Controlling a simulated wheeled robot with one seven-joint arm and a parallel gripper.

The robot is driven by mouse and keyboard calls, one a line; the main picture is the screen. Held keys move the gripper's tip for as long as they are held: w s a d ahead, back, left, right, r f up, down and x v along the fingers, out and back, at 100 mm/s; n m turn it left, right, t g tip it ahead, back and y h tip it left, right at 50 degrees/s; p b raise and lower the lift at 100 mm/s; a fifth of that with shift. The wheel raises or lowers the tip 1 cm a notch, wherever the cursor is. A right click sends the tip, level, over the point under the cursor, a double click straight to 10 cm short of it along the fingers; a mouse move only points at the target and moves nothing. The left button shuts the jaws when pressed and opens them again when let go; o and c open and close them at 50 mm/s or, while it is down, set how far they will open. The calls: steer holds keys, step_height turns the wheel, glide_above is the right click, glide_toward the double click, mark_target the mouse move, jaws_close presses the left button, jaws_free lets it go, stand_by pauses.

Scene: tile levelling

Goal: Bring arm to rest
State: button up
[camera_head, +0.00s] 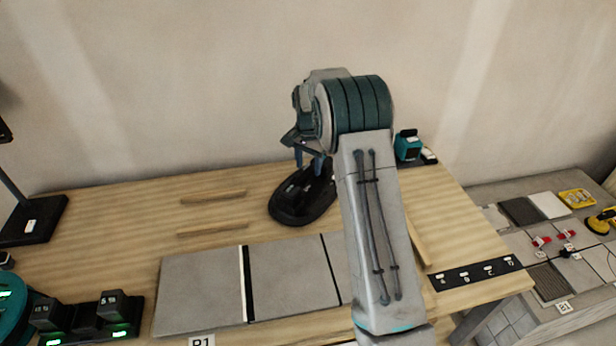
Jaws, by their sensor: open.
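My gripper (308,160) is at the end of my raised arm, which stands up across the middle of the view. Its fingers point down and are apart, with nothing seen between them. It is above or in front of a black oval holder (290,207) on the wooden table (110,210); I cannot tell the height between them. Part of the gripper is hidden behind the arm's wrist joint.
Grey tiles (203,290) lie at the table's front, partly hidden by my arm. A black charger-like unit (100,318) stands front left, a teal device (408,146) back right. A second bench (520,275) at right holds tiles and tools.

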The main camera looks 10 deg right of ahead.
step_height(320, 180, up, 8)
steer(key=s+r+n, duration=0.2)
steer(key=s+r, duration=0.4)
steer(key=s, duration=0.3)
steer(key=s+n+t, duration=0.3)
steer(key=s+n, duration=0.3)
steer(key=s, duration=2.2)
steer(key=shift+a+f+n, duration=0.3)
steer(key=shift+f+n, duration=0.1)
